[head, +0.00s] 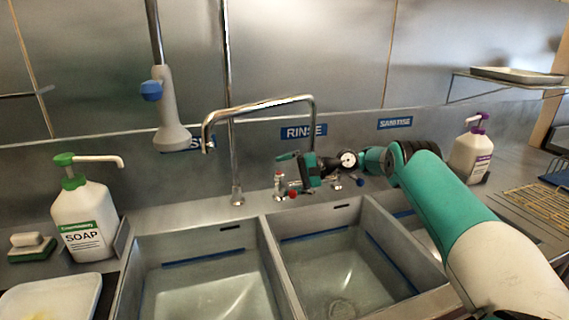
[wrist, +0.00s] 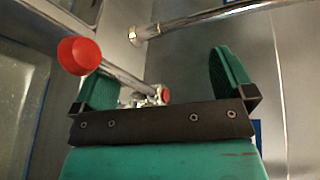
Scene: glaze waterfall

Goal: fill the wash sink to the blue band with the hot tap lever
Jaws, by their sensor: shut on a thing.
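The wash sink is the left basin (head: 150,293), under a blue sign (head: 197,142) partly hidden by the spray head. Its blue band (head: 203,257) shows along the back wall. I cannot tell whether water lies in it. The chrome spout (head: 262,104) ends over the left basin's back side, with no stream visible. My gripper (head: 297,172) is at the taps behind the basins, shut on the hot tap lever. In the wrist view the lever's red knob (wrist: 78,55) sticks out past the left finger of my gripper (wrist: 165,78).
The rinse basin (head: 340,207) is to the right, under the RINSE sign (head: 303,132). A spray head (head: 171,115) hangs over the back left. A soap bottle (head: 85,220) stands left, a purple-topped bottle (head: 471,155) right. A blue-knobbed tap (head: 360,181) is close to my gripper.

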